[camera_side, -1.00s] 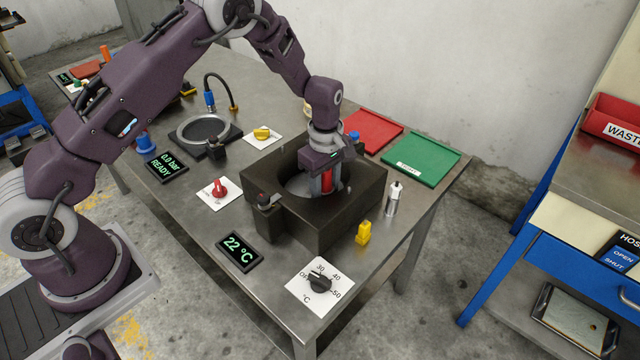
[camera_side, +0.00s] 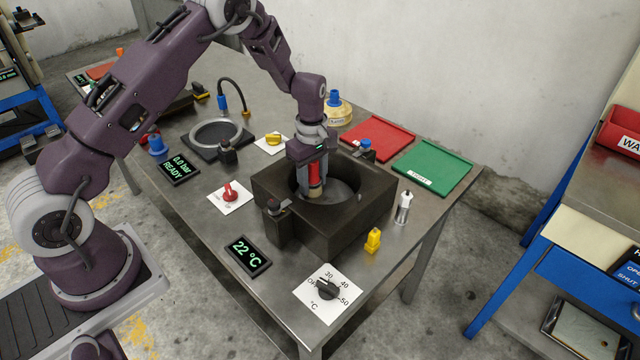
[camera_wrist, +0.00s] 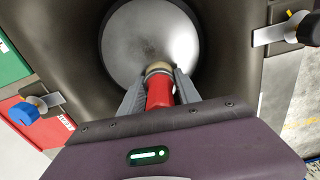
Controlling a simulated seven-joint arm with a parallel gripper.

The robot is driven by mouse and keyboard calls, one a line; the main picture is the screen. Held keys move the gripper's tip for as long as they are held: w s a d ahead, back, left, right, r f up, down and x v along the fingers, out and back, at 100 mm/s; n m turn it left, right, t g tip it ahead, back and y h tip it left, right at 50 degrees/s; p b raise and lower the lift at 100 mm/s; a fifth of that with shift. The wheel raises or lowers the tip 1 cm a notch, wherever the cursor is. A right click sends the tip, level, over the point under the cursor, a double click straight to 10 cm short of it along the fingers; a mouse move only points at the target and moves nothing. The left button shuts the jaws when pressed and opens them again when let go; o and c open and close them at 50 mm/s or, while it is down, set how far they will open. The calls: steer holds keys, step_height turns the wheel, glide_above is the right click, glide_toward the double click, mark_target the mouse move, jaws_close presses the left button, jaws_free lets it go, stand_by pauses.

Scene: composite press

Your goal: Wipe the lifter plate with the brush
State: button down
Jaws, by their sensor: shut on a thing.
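My gripper (camera_side: 316,180) is shut on the red handle of the brush (camera_side: 315,172) and points down into the round well of the dark block (camera_side: 345,222). In the wrist view the red brush handle (camera_wrist: 160,92) sits between my gripper's two grey fingers (camera_wrist: 157,88), with a pale collar at its far end. The grey lifter plate (camera_wrist: 150,40) is the round disc at the bottom of the well; its middle looks darker and speckled. The brush end is over the plate's near edge. Whether the bristles touch it I cannot tell.
A clamp with a blue knob (camera_side: 365,144) and one with a dark knob (camera_side: 273,205) sit on the block's rim. Red (camera_side: 377,138) and green (camera_side: 432,164) trays lie behind. A yellow part (camera_side: 373,240) and a small bottle (camera_side: 404,206) stand at the right.

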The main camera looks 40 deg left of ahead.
mark_target(329, 199)
steer(key=shift+w+f, duration=0.1)
steer(key=shift+w, duration=0.3)
steer(key=shift+d, duration=3.65)
steer(key=shift+a+f, duration=0.1)
steer(key=shift+a, duration=3.7)
steer(key=shift+r, duration=0.2)
steer(key=shift+r, duration=3.45)
